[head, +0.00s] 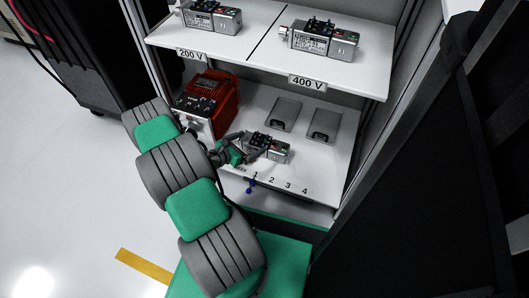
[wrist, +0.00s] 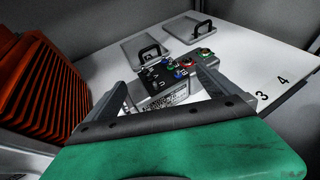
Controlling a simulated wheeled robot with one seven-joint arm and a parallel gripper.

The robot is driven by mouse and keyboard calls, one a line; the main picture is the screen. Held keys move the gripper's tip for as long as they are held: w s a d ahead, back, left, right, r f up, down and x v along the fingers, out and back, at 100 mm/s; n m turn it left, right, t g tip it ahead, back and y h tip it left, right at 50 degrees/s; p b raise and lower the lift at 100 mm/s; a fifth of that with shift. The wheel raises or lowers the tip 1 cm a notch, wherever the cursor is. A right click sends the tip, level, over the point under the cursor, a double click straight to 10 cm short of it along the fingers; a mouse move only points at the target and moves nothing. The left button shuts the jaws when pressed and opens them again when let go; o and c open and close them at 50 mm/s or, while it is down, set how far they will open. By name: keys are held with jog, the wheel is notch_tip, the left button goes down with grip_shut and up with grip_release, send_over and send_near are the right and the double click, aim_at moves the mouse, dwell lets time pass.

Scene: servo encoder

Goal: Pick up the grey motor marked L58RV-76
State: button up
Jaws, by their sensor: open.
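A grey motor (head: 268,146) with a black connector block lies on the lower shelf near the numbers 1 and 2. It also shows in the wrist view (wrist: 180,78), with coloured ports on top and a label on its side too small to read. My gripper (head: 243,147) is at this motor, coming from the left. In the wrist view its open fingers (wrist: 163,84) stand on either side of the motor's near part. I cannot tell whether they touch it. Two similar grey motors are on the upper shelf, one left (head: 210,17) and one right marked 3 (head: 318,38). I cannot read L58RV-76 on any of them.
A red-orange unit (head: 215,90) stands left of my gripper on the lower shelf (head: 333,165). Two grey plates with black handles (head: 284,113) (head: 324,125) lie behind the motor. The upper shelf (head: 265,50) is marked 200 V and 400 V. Shelf space by 3 and 4 is clear.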

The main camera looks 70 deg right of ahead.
aim_at(257, 141)
jog(key=b+x, duration=0.2)
jog(key=x, duration=0.2)
jog(key=shift+s+d+f+b, duration=0.1)
jog(key=shift+d+f+b, duration=0.15)
jog(key=shift+f+b, duration=0.1)
jog(key=shift+s+d, duration=0.15)
jog(key=shift+d, duration=0.25)
jog(key=shift+r, duration=0.1)
jog(key=shift+c, duration=0.3)
jog(key=c, duration=1.8)
jog(key=shift+c, duration=0.9)
jog(key=shift+r, duration=0.1)
